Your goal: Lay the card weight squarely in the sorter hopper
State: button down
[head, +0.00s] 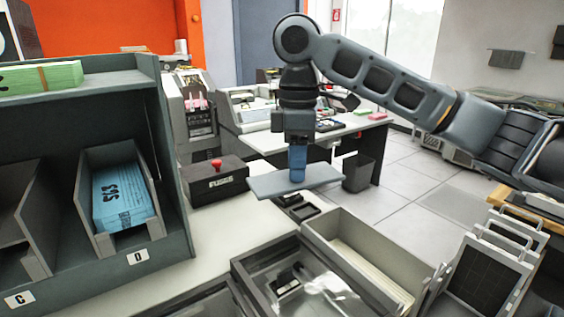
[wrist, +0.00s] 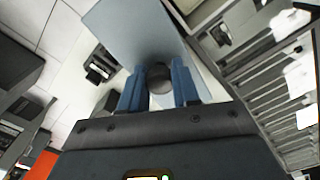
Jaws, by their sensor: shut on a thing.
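The card weight (head: 262,186) is a flat grey-blue plate. It also shows in the wrist view (wrist: 130,28), with a dark round knob (wrist: 159,80) between the blue fingers. My gripper (head: 298,170) points down and is shut on that knob, holding the plate roughly level above the counter. An open grey, box-like trough with a pale inside, seemingly the sorter hopper (head: 325,222), lies in front of and right of the weight in the head view. The weight is apart from it. The plate's underside is hidden.
A glass-topped unit (head: 270,270) adjoins the trough. A dark box with a red knob (head: 215,181) stands left of the weight. A pigeonhole rack (head: 172,190) with a blue card stack (head: 122,197) stands at left. Metal-framed racks (head: 490,262) stand at right.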

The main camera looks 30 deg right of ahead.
aim_at(330, 180)
jog(key=s+m, duration=0.2)
jog(key=s+d+f+m, duration=0.1)
jog(key=s+m, duration=0.1)
jog(key=m, duration=0.1)
jog(key=s+d+m+p, duration=0.1)
jog(key=s+m, duration=0.1)
jog(key=m, duration=0.1)
jog(key=shift+s+d+f, duration=0.15)
jog(key=shift+s+f, duration=0.05)
jog(key=shift+s, duration=0.1)
jog(key=s+f+m, duration=0.2)
jog(key=s+m, duration=0.6)
jog(key=shift+d+f+p, duration=0.25)
jog(key=shift+d+p, duration=0.1)
jog(key=shift+p, duration=0.05)
jog(key=shift+f, duration=0.1)
jog(key=shift+f+b, duration=0.65)
jog(key=shift+f, duration=0.75)
jog(key=shift+f, duration=0.2)
jog(key=shift+f+b, duration=1.6)
jog(key=shift+f, duration=1.3)
jog(key=c, duration=0.7)
grip_release()
jog(key=shift+s, duration=0.1)
jog(key=shift+c, duration=0.2)
